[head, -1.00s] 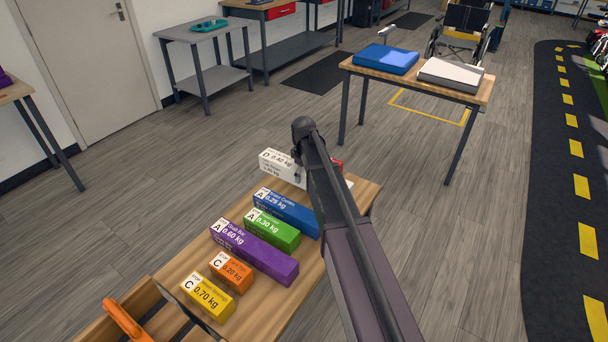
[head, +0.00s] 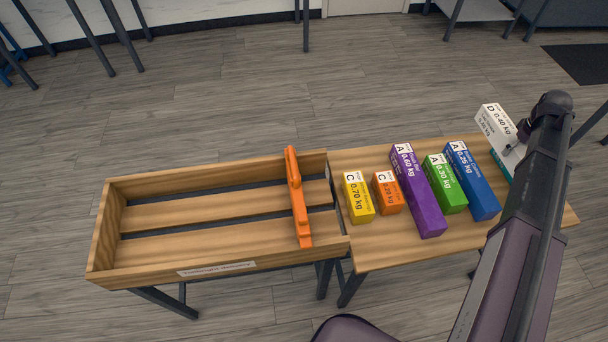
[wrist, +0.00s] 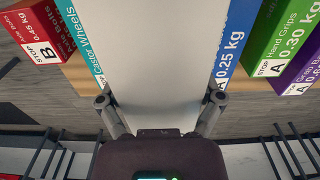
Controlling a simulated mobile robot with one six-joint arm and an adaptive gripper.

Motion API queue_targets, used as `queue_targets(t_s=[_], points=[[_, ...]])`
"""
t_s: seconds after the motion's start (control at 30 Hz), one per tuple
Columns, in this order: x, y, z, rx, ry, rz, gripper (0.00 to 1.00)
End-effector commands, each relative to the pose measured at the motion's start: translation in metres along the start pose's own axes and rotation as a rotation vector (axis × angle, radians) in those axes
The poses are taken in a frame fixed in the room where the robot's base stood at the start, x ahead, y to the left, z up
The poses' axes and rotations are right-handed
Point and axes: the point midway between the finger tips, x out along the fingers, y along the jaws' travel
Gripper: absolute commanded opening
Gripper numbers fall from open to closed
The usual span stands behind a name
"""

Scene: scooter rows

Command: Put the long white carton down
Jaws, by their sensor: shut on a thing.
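The long white carton (head: 494,126), marked D and 0.40 kg, is at the right end of the wooden table in the head view. In the wrist view the white carton (wrist: 155,50) fills the middle, between the two fingers of my gripper (wrist: 160,99). My gripper is shut on it. The carton seems raised over the row, between a blue 0.25 kg carton (head: 471,182) and a teal carton (wrist: 84,38). Whether it touches the table is hidden. My arm covers part of it in the head view.
Green (head: 444,185), purple (head: 418,192), orange (head: 387,192) and yellow (head: 358,198) cartons stand left of the blue one. A red carton (wrist: 40,30) is beyond the teal one.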

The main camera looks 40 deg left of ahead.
Motion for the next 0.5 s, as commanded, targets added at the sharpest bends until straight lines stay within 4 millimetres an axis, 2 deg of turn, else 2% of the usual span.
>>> queue_targets(t_s=[0.03,0.2,0.5], points=[[-0.014,0.0,0.0,0.0,0.0,0.0,0.24],[-0.038,0.0,0.0,0.0,0.0,0.0,0.24],[-0.062,0.0,0.0,0.0,0.0,0.0,0.24]])
